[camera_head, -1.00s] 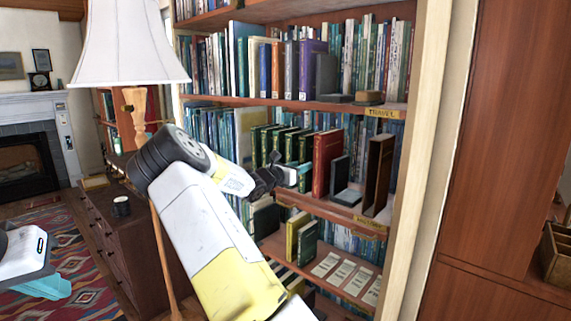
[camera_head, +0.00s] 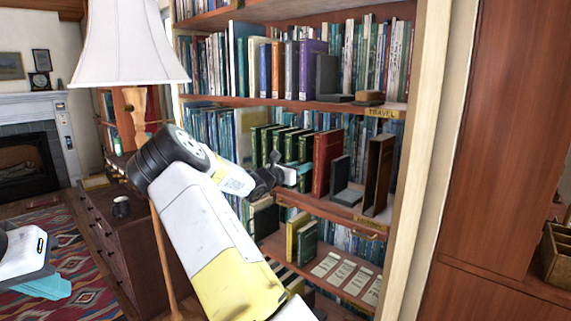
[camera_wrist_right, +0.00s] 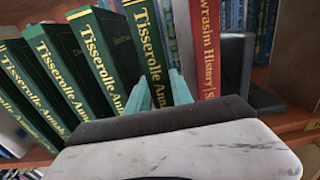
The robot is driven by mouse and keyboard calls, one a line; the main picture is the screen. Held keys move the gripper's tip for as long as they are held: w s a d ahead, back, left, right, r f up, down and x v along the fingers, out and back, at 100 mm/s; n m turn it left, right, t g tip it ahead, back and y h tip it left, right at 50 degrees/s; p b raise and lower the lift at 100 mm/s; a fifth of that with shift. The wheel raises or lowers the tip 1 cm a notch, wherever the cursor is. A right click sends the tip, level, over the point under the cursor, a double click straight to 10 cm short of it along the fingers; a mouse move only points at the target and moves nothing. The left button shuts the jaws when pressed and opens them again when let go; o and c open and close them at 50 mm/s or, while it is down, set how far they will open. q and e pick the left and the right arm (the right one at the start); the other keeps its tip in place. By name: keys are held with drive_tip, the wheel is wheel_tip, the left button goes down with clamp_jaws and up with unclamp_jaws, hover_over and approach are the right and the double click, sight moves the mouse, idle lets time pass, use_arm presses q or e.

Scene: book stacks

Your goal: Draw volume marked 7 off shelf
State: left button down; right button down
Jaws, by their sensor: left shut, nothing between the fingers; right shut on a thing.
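Several dark green volumes with gold lettering stand in a row on the middle shelf (camera_head: 330,208), the rightmost leaning or standing beside a tall red book (camera_head: 326,162). In the right wrist view the green spines read "Tisserolle Ann…"; the volume numbers are hidden or out of frame. My right gripper (camera_head: 300,178) is at the right end of this row. In the wrist view its teal fingers (camera_wrist_right: 161,92) are shut on the rightmost green volume (camera_wrist_right: 149,40), at the lower part of its spine. My left gripper (camera_head: 42,288) is shut and empty, low at the left, away from the shelf.
The red book (camera_wrist_right: 204,50) stands close on the right of the held volume. Dark bookends (camera_head: 340,178) and a brown upright panel (camera_head: 377,172) stand further right. A lamp (camera_head: 128,45) and a dark chest of drawers (camera_head: 130,225) stand left of the bookcase.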

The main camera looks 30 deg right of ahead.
drive_tip(key=shift+r, duration=0.3)
drive_tip(key=shift+a+r, duration=0.1)
drive_tip(key=shift+r, duration=0.2)
drive_tip(key=v, duration=1.8)
drive_tip(key=shift+f, duration=0.1)
idle(0.4)
